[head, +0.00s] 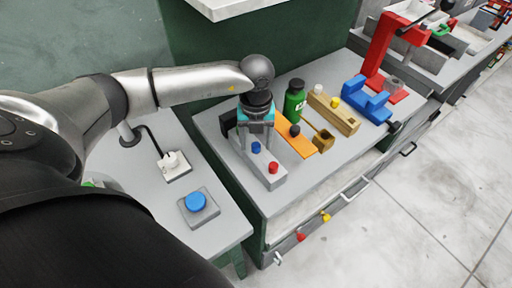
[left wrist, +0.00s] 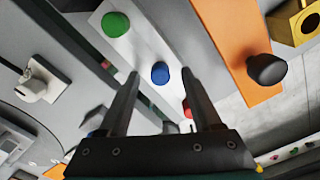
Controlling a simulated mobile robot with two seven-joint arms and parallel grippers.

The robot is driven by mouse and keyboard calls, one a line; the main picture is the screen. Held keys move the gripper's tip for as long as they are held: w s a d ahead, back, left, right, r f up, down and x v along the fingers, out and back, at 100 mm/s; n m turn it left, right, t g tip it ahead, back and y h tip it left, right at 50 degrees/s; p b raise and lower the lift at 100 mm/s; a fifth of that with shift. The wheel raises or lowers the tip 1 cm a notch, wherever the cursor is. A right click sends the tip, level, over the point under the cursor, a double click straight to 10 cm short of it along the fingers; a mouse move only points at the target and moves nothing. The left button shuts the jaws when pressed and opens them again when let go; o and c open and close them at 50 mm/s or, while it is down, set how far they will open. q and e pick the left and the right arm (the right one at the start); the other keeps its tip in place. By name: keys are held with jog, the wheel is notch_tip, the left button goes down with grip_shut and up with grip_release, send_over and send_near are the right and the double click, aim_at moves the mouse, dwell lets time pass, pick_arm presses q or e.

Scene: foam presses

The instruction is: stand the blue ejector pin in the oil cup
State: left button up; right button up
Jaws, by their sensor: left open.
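The blue ejector pin (head: 256,148) stands in a long grey block (head: 265,178), with only its round blue head showing. A red-headed pin (head: 273,167) stands in the same block. My left gripper (head: 256,130) is over the block, open and empty, pointing down. In the left wrist view the blue head (left wrist: 160,72) shows between the fingertips (left wrist: 160,80), seemingly beyond them; I cannot tell the gap. A green-headed pin (left wrist: 116,25) is beside it. A brass-coloured block with a dark hole (head: 323,141), likely the oil cup, stands to the right. My right gripper is not in view.
An orange board (head: 297,146) with a black knob (head: 295,130) lies between the grey block and brass block. A green bottle (head: 294,100), wooden block (head: 333,113) and blue-and-red press (head: 368,98) stand farther right. A blue button (head: 196,201) is on the left table.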

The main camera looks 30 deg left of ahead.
pick_arm(q)
jog(key=shift+c, duration=0.4)
grip_shut()
